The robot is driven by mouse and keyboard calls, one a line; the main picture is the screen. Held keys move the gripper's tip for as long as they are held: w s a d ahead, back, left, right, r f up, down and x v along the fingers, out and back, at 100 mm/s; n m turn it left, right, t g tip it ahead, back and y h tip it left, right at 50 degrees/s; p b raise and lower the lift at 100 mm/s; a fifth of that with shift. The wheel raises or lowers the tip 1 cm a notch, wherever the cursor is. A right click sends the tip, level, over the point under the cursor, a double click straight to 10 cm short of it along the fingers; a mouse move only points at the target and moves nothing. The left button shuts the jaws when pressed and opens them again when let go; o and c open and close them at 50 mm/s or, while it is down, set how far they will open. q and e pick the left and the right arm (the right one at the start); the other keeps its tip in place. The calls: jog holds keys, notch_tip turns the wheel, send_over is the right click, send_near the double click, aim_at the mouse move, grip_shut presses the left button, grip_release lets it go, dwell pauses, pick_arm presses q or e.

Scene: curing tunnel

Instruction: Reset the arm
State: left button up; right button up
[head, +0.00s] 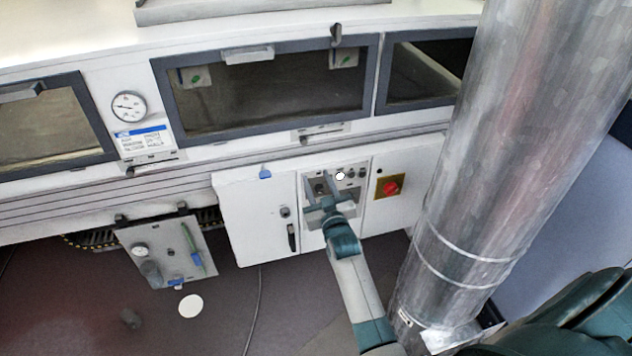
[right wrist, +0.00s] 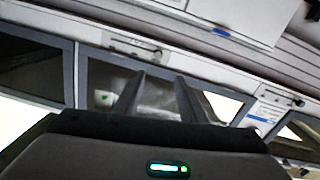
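My right arm reaches up from the bottom of the head view. Its gripper (head: 323,188) is in front of the small control panel (head: 352,172) on the white cabinet and partly covers it. In the right wrist view the two fingers of the right gripper (right wrist: 159,80) stand apart with nothing between them, so it is open and empty. Behind the fingers in that view are the tunnel's windows. I cannot tell whether the gripper touches the panel. My left gripper is not in view.
The white cabinet (head: 253,222) carries a red emergency button (head: 390,187). Above it runs the tunnel with dark-framed windows (head: 275,92) and a gauge (head: 129,106). A thick metal duct (head: 475,150) stands right of my arm. A grey panel (head: 166,248) hangs at left. Floor shows below.

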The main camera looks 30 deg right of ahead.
jog(key=s+a+f+n+g+y, duration=0.1)
jog(key=s+a+f+g, duration=0.2)
jog(key=s+f, duration=0.7)
jog(key=s+a+f+g+y+b, duration=0.1)
jog(key=s+a+f+g, duration=0.2)
jog(key=f, duration=1.3)
jog(key=s+a+f+n+g+y, duration=0.15)
jog(key=s+a+f, duration=0.4)
jog(key=f, duration=0.75)
jog(key=s+f+g+b, duration=0.1)
jog(key=s+f+g, duration=0.1)
jog(key=s+f, duration=0.75)
jog(key=s+f+g, duration=0.3)
jog(key=s+f, duration=0.2)
jog(key=s, duration=0.9)
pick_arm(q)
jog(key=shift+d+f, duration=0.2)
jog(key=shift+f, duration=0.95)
pick_arm(e)
jog(key=s+f+g, duration=0.2)
jog(key=s+f, duration=0.1)
jog(key=s, duration=0.8)
jog(key=s+d+f+n+g, duration=0.1)
jog(key=s+f+g, duration=0.1)
jog(key=s, duration=0.9)
jog(key=shift+d+f, duration=0.25)
jog(key=shift+f, duration=0.3)
